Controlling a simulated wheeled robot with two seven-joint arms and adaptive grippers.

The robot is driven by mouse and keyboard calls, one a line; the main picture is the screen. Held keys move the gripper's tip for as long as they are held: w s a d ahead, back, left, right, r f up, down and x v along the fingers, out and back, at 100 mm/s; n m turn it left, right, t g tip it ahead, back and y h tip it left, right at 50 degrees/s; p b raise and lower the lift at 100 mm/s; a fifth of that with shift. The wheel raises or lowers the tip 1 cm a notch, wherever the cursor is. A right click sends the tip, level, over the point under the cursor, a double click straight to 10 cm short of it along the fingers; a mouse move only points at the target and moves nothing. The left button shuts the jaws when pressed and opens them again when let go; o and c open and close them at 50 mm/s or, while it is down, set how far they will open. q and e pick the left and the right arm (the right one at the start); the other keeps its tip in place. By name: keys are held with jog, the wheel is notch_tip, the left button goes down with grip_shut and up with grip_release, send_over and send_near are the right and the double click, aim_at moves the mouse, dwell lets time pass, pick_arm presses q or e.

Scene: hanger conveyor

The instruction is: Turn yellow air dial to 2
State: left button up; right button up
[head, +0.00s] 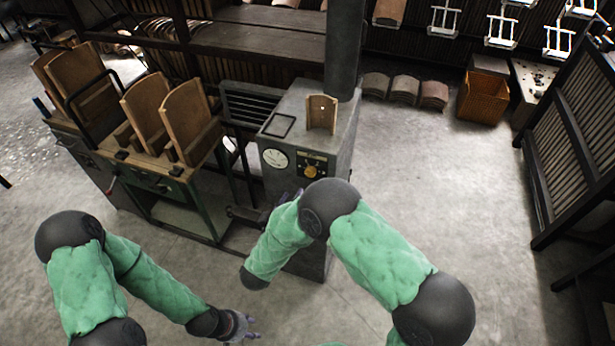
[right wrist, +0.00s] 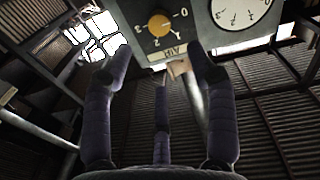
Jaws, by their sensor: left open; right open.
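The yellow air dial (head: 310,171) is on the front panel of the grey machine (head: 345,150). In the right wrist view the dial (right wrist: 159,25) shows upside down at the top, with numbers around it and an AIR label beside it. I cannot tell where its pointer stands. My right gripper (right wrist: 160,57) is open and empty, its fingers spread below the dial in that view and apart from it. In the head view my right arm mostly hides this gripper. My left gripper (head: 242,326) is open and empty, low over the floor.
A white gauge (head: 275,158) sits left of the dial. A wooden piece (head: 321,114) stands on the machine top. A cart (head: 150,170) with several wooden panels stands left of the machine. An orange crate (head: 483,96) is at the back right.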

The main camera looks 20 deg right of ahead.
aim_at(309, 174)
jog(key=b+x, duration=0.2)
jog(key=x, duration=0.8)
jog(key=c, duration=1.1)
